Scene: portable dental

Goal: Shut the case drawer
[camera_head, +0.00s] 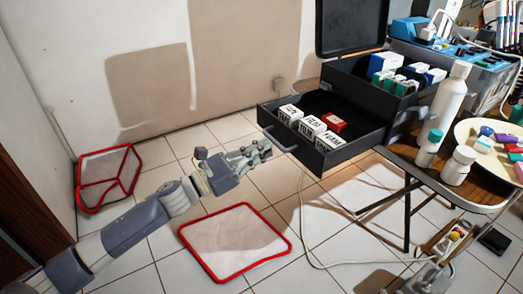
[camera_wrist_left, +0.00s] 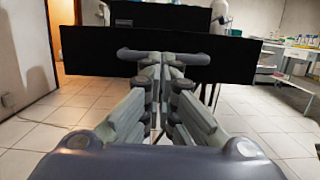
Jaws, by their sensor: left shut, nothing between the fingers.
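The black case (camera_head: 355,77) stands on a folding table with its lid up. Its drawer (camera_head: 345,153) is pulled out toward the left and holds white film boxes (camera_head: 311,127) and a red box (camera_head: 333,122). The drawer's grey bar handle (camera_head: 281,141) is on its front. My left gripper (camera_head: 265,148) is shut and empty, just in front of the handle. In the left wrist view the shut fingertips (camera_wrist_left: 164,62) are close to the handle (camera_wrist_left: 135,54) and drawer front (camera_wrist_left: 90,56); contact cannot be told. A grey part at the lower right (camera_head: 428,277) seems to be my right gripper, its fingers unclear.
White bottles (camera_head: 450,95) stand beside the case, near a round tray (camera_head: 468,132) of colored items. A red-edged mat (camera_head: 235,243) and a red-edged bin (camera_head: 106,176) are on the tiled floor. A white cable (camera_head: 303,225) hangs below the table. The space under the drawer is open.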

